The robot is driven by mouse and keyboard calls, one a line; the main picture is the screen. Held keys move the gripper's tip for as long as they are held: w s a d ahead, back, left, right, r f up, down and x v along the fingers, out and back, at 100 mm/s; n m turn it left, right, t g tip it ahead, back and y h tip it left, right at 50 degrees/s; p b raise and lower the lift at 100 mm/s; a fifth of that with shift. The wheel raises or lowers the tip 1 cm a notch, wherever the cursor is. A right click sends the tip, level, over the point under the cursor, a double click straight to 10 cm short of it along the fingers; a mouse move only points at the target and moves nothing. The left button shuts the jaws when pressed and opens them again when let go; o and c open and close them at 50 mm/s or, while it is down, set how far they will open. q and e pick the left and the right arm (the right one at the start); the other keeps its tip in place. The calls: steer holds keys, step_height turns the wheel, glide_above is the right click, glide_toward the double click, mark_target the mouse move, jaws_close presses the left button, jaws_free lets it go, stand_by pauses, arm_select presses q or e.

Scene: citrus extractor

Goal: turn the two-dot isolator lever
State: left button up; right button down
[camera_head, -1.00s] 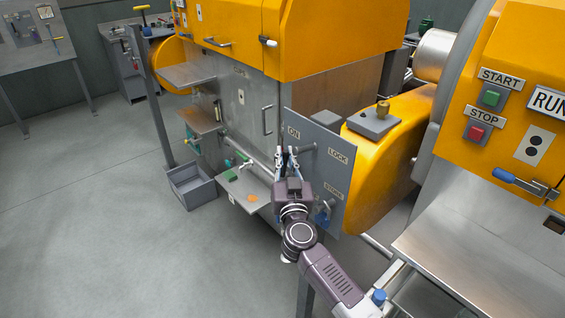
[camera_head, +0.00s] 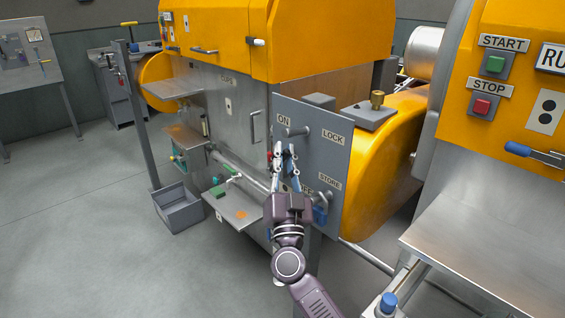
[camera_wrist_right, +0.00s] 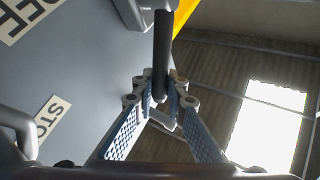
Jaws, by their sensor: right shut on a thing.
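The grey isolator panel (camera_head: 333,160) stands in the middle of the head view, with ON, LOCK and STORE labels and an OFF label partly hidden by my gripper. My right gripper (camera_head: 284,153) is in front of its left part, just below the metal lever hub (camera_head: 297,131). In the right wrist view the dark lever handle (camera_wrist_right: 162,55) comes down from the hub, and my right gripper's fingers (camera_wrist_right: 162,100) are shut around its lower end. I cannot see two dots on this panel. My left gripper is not in view.
A blue padlock (camera_head: 320,215) hangs by the STORE label. A small shelf (camera_head: 240,216) and a grey bin (camera_head: 180,211) are left of my arm. The floor at left is clear.

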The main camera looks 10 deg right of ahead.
steer(key=shift+f, duration=0.2)
steer(key=c, duration=1.9)
jaws_free()
steer(key=shift+r, duration=0.1)
steer(key=v, duration=1.2)
steer(key=shift+c, duration=0.4)
